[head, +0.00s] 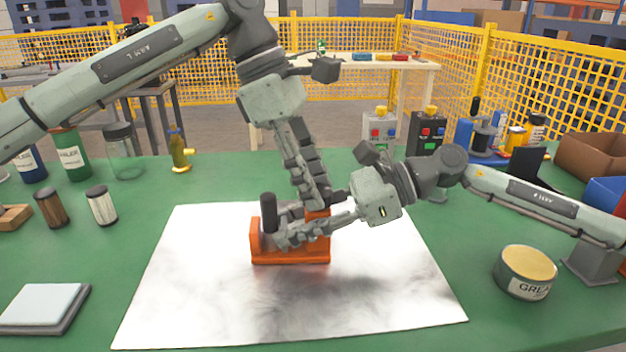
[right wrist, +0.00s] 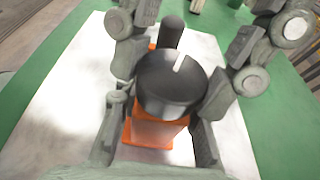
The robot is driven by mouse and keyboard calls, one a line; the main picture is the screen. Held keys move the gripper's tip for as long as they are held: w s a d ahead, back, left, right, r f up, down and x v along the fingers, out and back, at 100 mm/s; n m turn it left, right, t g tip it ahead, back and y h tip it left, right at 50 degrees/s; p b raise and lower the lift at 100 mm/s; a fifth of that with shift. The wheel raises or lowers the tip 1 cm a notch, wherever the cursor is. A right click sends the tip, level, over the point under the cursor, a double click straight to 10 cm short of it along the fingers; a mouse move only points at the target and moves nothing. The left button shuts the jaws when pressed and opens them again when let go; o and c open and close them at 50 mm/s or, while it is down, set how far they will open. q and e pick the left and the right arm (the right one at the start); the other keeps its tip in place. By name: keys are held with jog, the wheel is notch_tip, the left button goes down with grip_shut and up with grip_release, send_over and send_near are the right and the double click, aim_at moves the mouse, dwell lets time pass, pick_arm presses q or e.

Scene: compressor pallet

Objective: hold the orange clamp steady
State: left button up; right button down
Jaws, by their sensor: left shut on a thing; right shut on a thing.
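The orange clamp (head: 292,257) stands on the white sheet in the middle of the table. A black upright handle (head: 269,212) rises at its left side. My left gripper (head: 317,203) reaches down from above and is shut on the clamp's right upright, covering most of it. My right gripper (head: 284,239) comes in low from the right, shut around the clamp's dark round part. In the right wrist view this dark grey cylinder (right wrist: 171,84) with a white mark on top sits between the fingers, with the clamp's orange body (right wrist: 152,132) below. The exact finger contacts are partly hidden.
The bare white sheet (head: 210,295) leaves free room around the clamp. A grease tin (head: 526,272) stands at the right, a flat pad (head: 40,306) at the front left. Jars and bottles line the left; control boxes (head: 380,130) and a brown carton (head: 592,155) stand behind.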

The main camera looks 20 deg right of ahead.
pick_arm(q)
jog(key=m, duration=0.2)
jog(key=m+g+y, duration=0.1)
jog(key=m, duration=0.1)
jog(key=m+y, duration=0.1)
jog(key=m, duration=0.1)
jog(key=shift+w, duration=0.3)
jog(key=m+y, duration=0.1)
jog(key=m, duration=0.2)
jog(key=m+y, duration=0.1)
jog(key=m, duration=0.2)
jog(key=shift+m+g+y, duration=0.3)
jog(key=shift+m, duration=0.1)
jog(key=shift+f, duration=0.1)
jog(key=o, duration=1.2)
jog(key=shift+c, duration=0.2)
jog(key=shift+s+d, duration=0.1)
jog(key=shift+d, duration=0.05)
